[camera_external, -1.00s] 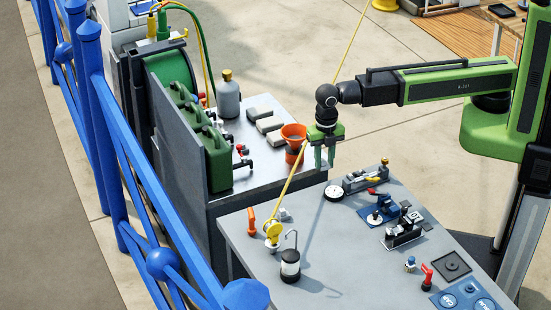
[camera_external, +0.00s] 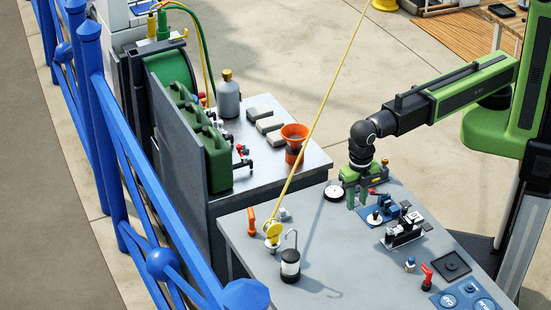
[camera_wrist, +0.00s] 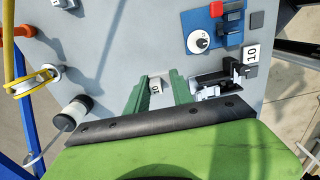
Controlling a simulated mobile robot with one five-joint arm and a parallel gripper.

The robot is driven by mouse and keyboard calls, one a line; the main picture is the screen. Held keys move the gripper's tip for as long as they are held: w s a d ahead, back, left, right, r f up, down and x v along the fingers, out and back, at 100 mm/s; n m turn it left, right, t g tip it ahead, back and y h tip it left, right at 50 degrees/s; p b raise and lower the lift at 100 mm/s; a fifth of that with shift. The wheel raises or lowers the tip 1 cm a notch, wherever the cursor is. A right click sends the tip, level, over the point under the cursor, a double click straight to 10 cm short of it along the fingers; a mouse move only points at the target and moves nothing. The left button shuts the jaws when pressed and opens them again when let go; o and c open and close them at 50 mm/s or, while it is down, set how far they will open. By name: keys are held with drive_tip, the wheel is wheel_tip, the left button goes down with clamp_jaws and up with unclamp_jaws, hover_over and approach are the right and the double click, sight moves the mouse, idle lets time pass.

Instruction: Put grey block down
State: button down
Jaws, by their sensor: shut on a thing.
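My gripper (camera_external: 357,200) is over the grey workbench (camera_external: 240,240), fingers pointing down, near the back of its top. Only part of the block shows between the fingers. In the external view I cannot make the block out, and I cannot tell whether it touches the bench.
A round gauge (camera_external: 333,192) is just left of my gripper and a blue device (camera_external: 379,213) just right. A black clamp (camera_external: 404,229) stands farther right. The bench's middle is clear.

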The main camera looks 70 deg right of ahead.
drive_tip(key=shift+s+a, duration=0.35)
drive_tip(key=shift+s, duration=0.15)
drive_tip(key=b, duration=0.7)
hover_over(365, 263)
wheel_tip(365, 263, down, 7)
drive_tip(key=shift+w+d+f, duration=0.1)
drive_tip(key=shift+d, duration=0.05)
drive_tip(key=shift+a, duration=0.25)
wheel_tip(365, 263, down, 4)
drive_tip(key=b, duration=0.4)
drive_tip(key=shift+f, duration=0.1)
drive_tip(key=shift+d+r, duration=0.1)
drive_tip(key=shift+r, duration=0.15)
drive_tip(key=shift+f, duration=0.2)
drive_tip(key=c, duration=1.1)
unclamp_jaws()
drive_tip(key=shift+r, duration=0.15)
